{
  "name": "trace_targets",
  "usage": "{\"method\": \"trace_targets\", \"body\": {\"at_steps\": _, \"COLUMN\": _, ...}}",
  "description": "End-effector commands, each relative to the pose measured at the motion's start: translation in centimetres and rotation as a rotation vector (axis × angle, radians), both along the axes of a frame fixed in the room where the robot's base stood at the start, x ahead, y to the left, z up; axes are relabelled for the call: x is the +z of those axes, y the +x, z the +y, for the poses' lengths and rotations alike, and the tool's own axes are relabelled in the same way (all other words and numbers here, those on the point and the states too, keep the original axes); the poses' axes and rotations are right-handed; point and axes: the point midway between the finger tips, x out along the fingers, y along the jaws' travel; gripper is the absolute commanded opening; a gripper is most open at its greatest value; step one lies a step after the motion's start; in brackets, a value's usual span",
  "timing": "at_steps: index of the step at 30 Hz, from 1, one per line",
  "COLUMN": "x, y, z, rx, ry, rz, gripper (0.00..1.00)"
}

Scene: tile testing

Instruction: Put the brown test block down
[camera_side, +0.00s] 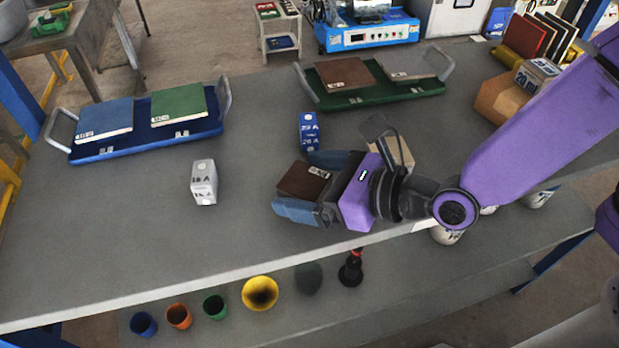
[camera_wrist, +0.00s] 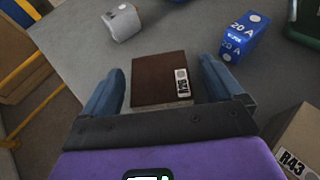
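The brown test block (camera_side: 303,180) is on the grey table near its front edge, with a white label on top. In the wrist view the brown test block (camera_wrist: 157,75) lies between my gripper's two blue fingers, its label reading R26. My gripper (camera_side: 312,184) is around the block, low over the table. In the wrist view my gripper (camera_wrist: 162,88) is open, with a narrow gap showing between the block and each finger. The block's underside is hidden.
A white box (camera_side: 204,182) stands left of the block, a blue box (camera_side: 309,131) behind it. A beige block (camera_side: 404,154) is close behind my gripper. A blue tray (camera_side: 147,144) and a green tray (camera_side: 372,96) hold flat tiles. The table's left front is clear.

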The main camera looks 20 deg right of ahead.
Motion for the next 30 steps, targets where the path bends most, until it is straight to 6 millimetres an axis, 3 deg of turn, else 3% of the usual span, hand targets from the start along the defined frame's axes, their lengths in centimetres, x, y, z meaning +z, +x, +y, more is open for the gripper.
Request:
{"method": "trace_targets", "body": {"at_steps": 8, "x": 0.7, "y": -0.6, "z": -0.4, "rx": 0.002, "ry": 0.001, "rz": 0.001, "gripper": 0.94}}
{"method": "trace_targets", "body": {"at_steps": 21, "x": 3.6, "y": -5.4, "z": -5.2, "rx": 0.005, "ry": 0.003, "rz": 0.000, "gripper": 0.94}}
{"method": "trace_targets", "body": {"at_steps": 30, "x": 4.8, "y": -7.5, "z": -7.4, "rx": 0.003, "ry": 0.001, "rz": -0.001, "gripper": 0.94}}
